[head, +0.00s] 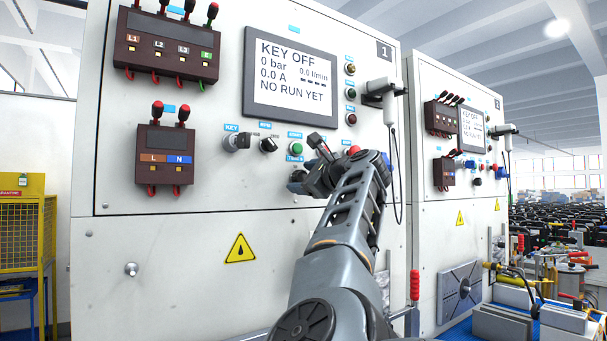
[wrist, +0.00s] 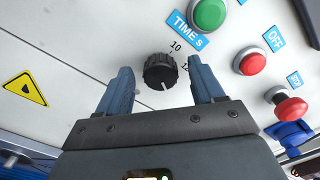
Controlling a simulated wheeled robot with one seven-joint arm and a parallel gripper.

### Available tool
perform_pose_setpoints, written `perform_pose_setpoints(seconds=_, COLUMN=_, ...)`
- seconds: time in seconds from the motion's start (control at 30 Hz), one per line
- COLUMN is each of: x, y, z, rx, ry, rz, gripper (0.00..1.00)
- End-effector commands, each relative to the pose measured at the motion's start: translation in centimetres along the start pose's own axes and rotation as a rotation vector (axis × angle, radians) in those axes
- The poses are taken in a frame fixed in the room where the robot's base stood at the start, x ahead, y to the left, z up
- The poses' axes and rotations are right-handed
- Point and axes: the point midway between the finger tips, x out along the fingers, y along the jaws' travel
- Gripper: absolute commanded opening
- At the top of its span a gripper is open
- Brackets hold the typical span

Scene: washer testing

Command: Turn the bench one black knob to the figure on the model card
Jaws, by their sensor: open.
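Bench one (head: 170,240) is the near white cabinet marked 1, and its screen (head: 290,75) reads KEY OFF. In the wrist view a black ribbed knob (wrist: 160,72) sits below the blue TIME S label (wrist: 188,30). Its white mark points to the lower side of the picture. The figure 10 is printed beside it, and another figure is partly hidden by the right finger. My gripper (wrist: 164,90) is open, its blue fingers on either side of the knob with gaps showing. In the head view my gripper (head: 312,178) covers this knob. I cannot make out a model card.
A green button (wrist: 209,12) and red buttons (wrist: 250,61) lie close to the right finger. A key switch (head: 243,141) and another black knob (head: 268,144) are further left on the panel. A hand-held grey device (head: 380,87) hangs at the right with its cable.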

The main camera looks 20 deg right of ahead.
Motion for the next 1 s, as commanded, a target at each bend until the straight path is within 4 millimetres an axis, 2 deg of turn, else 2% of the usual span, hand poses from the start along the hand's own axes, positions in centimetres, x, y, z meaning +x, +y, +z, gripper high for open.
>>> perform_pose_setpoints(seconds=0.37, x=0.40, y=0.00, z=-0.03, rx=-0.001, ry=0.000, rz=-0.001, gripper=0.66)
perform_pose_setpoints(seconds=0.93, x=0.40, y=0.04, z=-0.03, rx=0.000, ry=0.000, rz=0.000, gripper=0.12)
perform_pose_setpoints(seconds=1.0, x=0.40, y=0.05, z=-0.04, rx=-0.001, ry=0.000, rz=0.001, gripper=0.11)
